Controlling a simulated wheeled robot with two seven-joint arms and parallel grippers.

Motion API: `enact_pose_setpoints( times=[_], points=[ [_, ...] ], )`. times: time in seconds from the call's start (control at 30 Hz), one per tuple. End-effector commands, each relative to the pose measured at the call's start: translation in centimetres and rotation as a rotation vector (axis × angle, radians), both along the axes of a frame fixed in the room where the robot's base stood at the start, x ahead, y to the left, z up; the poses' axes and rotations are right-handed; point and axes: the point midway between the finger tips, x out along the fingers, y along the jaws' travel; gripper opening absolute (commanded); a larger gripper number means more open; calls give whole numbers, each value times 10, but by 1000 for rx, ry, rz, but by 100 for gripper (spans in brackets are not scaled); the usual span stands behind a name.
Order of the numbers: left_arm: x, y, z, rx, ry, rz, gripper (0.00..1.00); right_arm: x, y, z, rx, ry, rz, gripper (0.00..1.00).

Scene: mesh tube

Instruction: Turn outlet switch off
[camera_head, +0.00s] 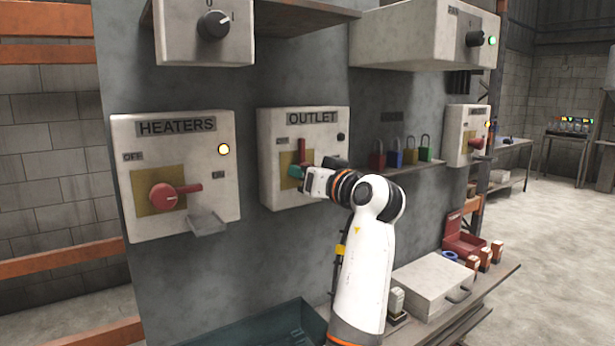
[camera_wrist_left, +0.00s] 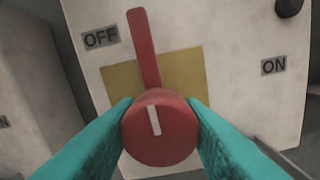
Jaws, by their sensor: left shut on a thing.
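The OUTLET box (camera_head: 273,137) is a pale wall box with a yellow plate and a red rotary switch (camera_head: 302,150). In the left wrist view the red switch (camera_wrist_left: 160,130) has a round hub with a white mark. Its long handle points up, leaning slightly toward the OFF label (camera_wrist_left: 101,38), with the ON label (camera_wrist_left: 273,66) at right. My left gripper (camera_head: 294,172) is at the switch. Its teal fingers are shut on the hub, one on each side (camera_wrist_left: 160,122). The lamp (camera_head: 341,137) on the box looks dark. My right gripper is out of view.
The HEATERS box (camera_head: 122,207) is at left, with its red handle pointing right and a lit yellow lamp. A shelf with several coloured padlocks (camera_head: 409,156) is right of the OUTLET box. A bench below holds a pale case (camera_head: 430,282).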

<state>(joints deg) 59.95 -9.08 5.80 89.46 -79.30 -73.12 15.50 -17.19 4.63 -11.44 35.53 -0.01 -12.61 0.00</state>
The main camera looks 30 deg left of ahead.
Motion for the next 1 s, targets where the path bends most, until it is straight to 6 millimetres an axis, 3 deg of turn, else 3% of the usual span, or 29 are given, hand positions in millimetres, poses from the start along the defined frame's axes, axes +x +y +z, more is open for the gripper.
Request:
enact_pose_setpoints(
  times=[0.3,0.33,0.47,0.77,1.0],
  points=[
    [0,0,-2,-5,0,0,13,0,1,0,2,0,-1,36],
    [0,0,-2,-6,0,-1,39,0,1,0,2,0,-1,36],
    [0,0,-1,-5,0,0,57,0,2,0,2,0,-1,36],
    [0,-2,-1,-2,-1,-1,57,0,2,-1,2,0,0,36],
    [-13,-34,-3,-4,-2,-4,57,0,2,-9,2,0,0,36]
  ],
)
